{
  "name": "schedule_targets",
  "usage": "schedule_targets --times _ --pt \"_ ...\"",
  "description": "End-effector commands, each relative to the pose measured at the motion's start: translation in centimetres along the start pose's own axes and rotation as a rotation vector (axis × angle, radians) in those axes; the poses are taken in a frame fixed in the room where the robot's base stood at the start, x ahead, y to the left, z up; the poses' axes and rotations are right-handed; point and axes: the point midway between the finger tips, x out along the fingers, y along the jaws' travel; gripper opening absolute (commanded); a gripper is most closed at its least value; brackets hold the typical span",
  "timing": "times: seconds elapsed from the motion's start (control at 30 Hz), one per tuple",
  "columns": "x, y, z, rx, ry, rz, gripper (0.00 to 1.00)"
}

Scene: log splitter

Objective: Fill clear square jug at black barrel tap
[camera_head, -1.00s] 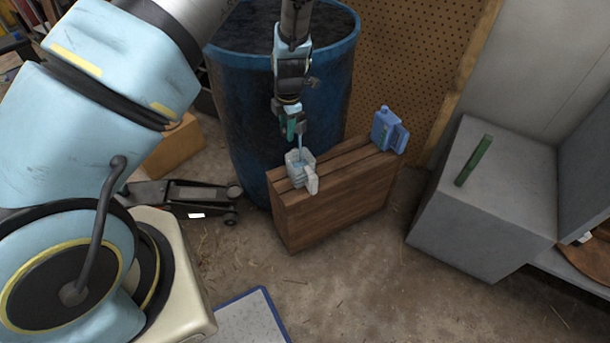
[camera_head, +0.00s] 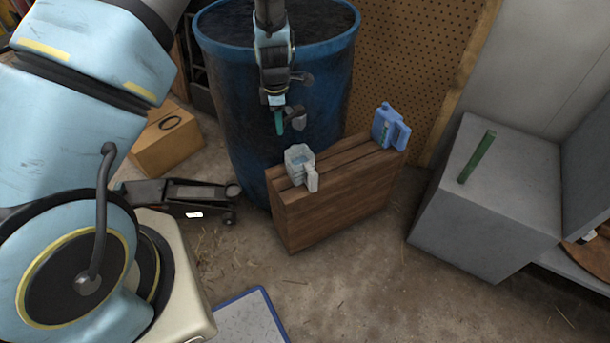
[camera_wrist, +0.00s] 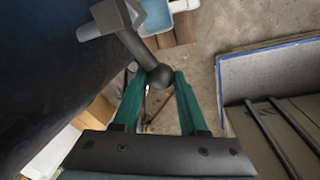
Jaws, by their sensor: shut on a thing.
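The clear square jug (camera_head: 300,160) stands upright on the left end of the wooden plank stand (camera_head: 335,205), its handle to the right. Pale bluish water shows in it, and part of the jug shows in the wrist view (camera_wrist: 156,18). The black barrel tap (camera_head: 299,120) sticks out from the barrel above the jug; no stream shows below it. In the wrist view the tap's black lever (camera_wrist: 138,48) ends in a ball between my teal fingertips. My gripper (camera_wrist: 164,76) is shut on that ball, left of the tap in the head view (camera_head: 279,128).
The blue barrel (camera_head: 240,130) stands behind the stand. A blue bottle (camera_head: 389,128) stands on the stand's right end. A cardboard box (camera_head: 165,145) and floor jack (camera_head: 180,195) lie left. A grey block (camera_head: 475,225) bears a green bar (camera_head: 477,157). Floor between is clear.

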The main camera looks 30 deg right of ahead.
Motion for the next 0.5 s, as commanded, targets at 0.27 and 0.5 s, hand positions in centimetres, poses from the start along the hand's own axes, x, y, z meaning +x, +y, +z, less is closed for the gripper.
schedule_targets --times 0.27,0.5 --pt "-0.33 1.39 -0.72 -0.012 0.007 0.031 0.0" --pt "-0.39 1.46 -0.76 -0.015 0.007 0.033 0.46"
